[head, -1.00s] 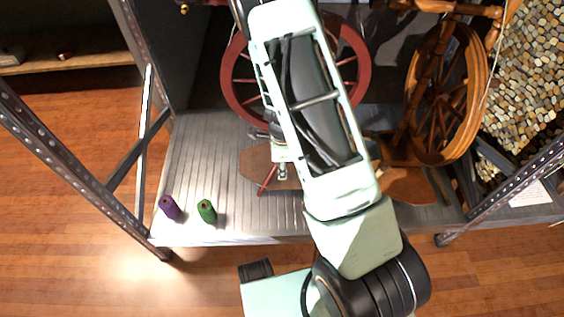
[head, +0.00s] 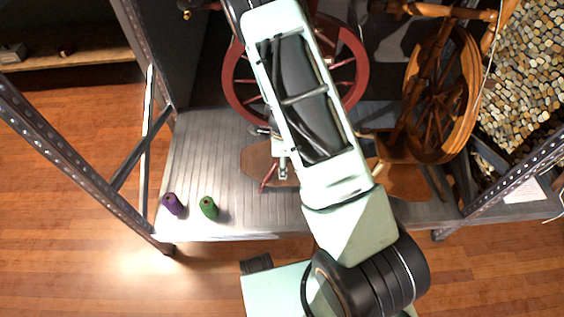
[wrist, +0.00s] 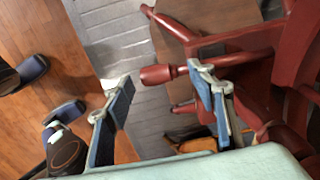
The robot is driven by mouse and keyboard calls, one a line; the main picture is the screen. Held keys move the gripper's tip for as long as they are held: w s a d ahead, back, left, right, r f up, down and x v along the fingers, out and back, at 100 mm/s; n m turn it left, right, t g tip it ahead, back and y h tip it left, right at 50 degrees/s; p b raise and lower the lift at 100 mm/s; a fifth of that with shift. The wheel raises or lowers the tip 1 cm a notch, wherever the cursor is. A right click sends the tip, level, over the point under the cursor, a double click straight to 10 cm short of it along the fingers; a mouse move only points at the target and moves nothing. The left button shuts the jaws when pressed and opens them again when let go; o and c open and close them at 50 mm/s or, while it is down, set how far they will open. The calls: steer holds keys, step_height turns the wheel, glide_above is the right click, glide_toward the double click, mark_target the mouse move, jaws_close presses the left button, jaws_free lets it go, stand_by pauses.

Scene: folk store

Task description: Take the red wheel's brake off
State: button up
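The red wheel (head: 240,92) stands on the grey slatted shelf, partly hidden behind my arm in the head view. In the wrist view, red turned wooden parts (wrist: 235,42) of its frame fill the right side. A red knob on a short peg (wrist: 156,74) points left there, close to the tip of my right-hand finger. I cannot tell whether this peg is the brake. My gripper (wrist: 160,88) is open, its two blue-padded fingers apart, with the knob showing between or just beyond the tips. Contact cannot be told. The head view mostly hides my gripper behind the arm.
A brown wooden spinning wheel (head: 440,95) stands to the right on the shelf (head: 235,165). A purple spool (head: 173,204) and a green spool (head: 208,207) stand at the front left edge. Metal rack posts (head: 75,160) flank the shelf. The wooden floor is clear at left.

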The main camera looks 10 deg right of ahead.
steer(key=shift+r, duration=0.1)
step_height(320, 180, up, 12)
steer(key=shift+s, duration=0.4)
stand_by(0.6)
